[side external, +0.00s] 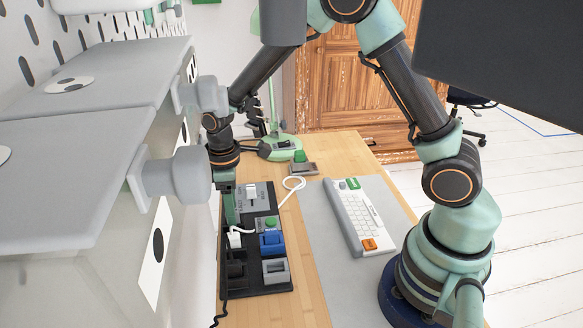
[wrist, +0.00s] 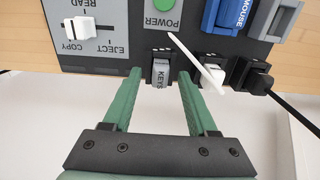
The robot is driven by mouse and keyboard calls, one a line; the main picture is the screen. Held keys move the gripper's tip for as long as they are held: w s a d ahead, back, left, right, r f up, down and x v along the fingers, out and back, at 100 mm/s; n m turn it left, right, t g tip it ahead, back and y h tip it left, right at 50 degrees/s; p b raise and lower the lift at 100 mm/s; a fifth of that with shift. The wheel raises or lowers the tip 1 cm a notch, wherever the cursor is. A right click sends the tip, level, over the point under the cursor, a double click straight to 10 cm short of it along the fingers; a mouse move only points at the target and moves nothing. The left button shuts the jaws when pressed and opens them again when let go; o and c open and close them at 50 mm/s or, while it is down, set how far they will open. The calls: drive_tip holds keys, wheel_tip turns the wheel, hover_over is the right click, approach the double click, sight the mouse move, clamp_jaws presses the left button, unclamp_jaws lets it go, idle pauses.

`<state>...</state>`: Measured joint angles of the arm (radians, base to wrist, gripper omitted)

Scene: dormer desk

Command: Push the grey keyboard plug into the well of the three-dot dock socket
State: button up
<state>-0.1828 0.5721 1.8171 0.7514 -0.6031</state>
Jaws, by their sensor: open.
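In the wrist view the grey plug (wrist: 161,73) marked "KEYS" sits at a socket on the near edge of the black dock (wrist: 133,56). Small dots show just above it, too small to count surely. How deep the plug sits in the well I cannot tell. My gripper (wrist: 159,75) is open, with one green finger on each side of the plug and gaps between. In the side view my gripper (side external: 228,215) points down at the dock's (side external: 254,291) left side and hides the plug.
A white plug (wrist: 212,74) with a white cable and a black plug (wrist: 258,77) with a black cable stand to the right. A blue "MOUSE" block (side external: 272,242) and a grey block (side external: 275,271) are on the dock. The keyboard (side external: 357,215) lies on a grey mat.

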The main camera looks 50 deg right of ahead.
wheel_tip(320, 180, up, 11)
drive_tip(key=shift+r, duration=0.2)
idle(0.4)
drive_tip(key=s+d+r+m+t, duration=0.2)
drive_tip(key=s+d+r+m, duration=0.2)
drive_tip(key=s, duration=0.2)
drive_tip(key=s+d+r+m+t, duration=0.3)
drive_tip(key=s+r+m, duration=0.1)
drive_tip(key=s, duration=0.3)
drive_tip(key=shift+d+r+m+t, duration=0.3)
drive_tip(key=shift+d+m, duration=0.05)
drive_tip(key=shift+m, duration=0.15)
